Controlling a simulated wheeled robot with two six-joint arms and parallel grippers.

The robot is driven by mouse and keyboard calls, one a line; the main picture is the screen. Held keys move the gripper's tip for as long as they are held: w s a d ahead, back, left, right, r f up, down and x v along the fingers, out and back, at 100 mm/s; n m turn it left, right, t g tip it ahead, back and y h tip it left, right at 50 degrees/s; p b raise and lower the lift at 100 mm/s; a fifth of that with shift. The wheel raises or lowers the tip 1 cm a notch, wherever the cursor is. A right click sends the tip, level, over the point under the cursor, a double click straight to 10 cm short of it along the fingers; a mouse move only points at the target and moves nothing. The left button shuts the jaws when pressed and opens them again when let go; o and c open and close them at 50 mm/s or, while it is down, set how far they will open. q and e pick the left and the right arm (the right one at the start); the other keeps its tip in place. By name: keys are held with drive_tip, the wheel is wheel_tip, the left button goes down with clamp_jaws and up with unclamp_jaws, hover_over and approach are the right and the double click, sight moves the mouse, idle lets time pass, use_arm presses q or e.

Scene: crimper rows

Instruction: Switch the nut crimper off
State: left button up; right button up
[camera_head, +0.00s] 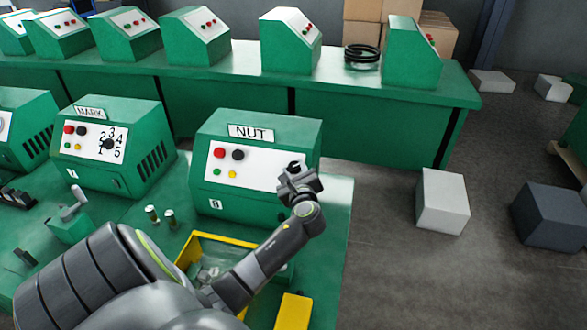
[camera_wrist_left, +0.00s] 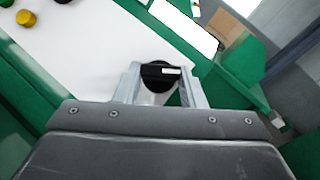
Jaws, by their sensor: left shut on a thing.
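The nut crimper (camera_head: 262,130) is a green box labelled NUT with a white sloped panel. The panel carries a red button, a black button, a green button and a yellow button at its left. My left gripper (camera_head: 297,172) is at the right side of this panel. In the left wrist view its fingers (camera_wrist_left: 160,88) are shut on a black round knob (camera_wrist_left: 158,75) with a white mark across its face. In the head view the knob is mostly hidden by the gripper. My right gripper is not in view.
The mark crimper (camera_head: 115,140) with a numbered dial stands to the left. A yellow-rimmed tray (camera_head: 225,241) lies in front of the nut crimper, beside two small cylinders (camera_head: 160,215). Several green machines line the back bench (camera_head: 380,110). Open floor with boxes (camera_head: 442,200) lies right.

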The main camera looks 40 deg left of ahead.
use_arm(q)
drive_tip(key=n+g, duration=0.1)
drive_tip(key=n+g+p, duration=0.1)
drive_tip(key=n, duration=0.1)
drive_tip(key=shift+w+d+r+n, duration=0.15)
drive_tip(key=shift+r+n, duration=0.05)
drive_tip(key=shift+n, duration=0.1)
drive_tip(key=n+g+p, duration=0.1)
drive_tip(key=n, duration=0.1)
drive_tip(key=n+g+p, duration=0.2)
drive_tip(key=shift+w+r, duration=0.15)
drive_tip(key=shift+r, duration=0.05)
drive_tip(key=n+g+h+p, duration=0.1)
drive_tip(key=n+g+p, duration=0.1)
drive_tip(key=n+g, duration=0.1)
drive_tip(key=shift+w+n, duration=0.1)
drive_tip(key=shift+n, duration=0.6)
drive_tip(key=shift+g+h+p, duration=0.3)
drive_tip(key=shift+h+p, duration=0.05)
drive_tip(key=shift+h, duration=0.05)
drive_tip(key=o, duration=1)
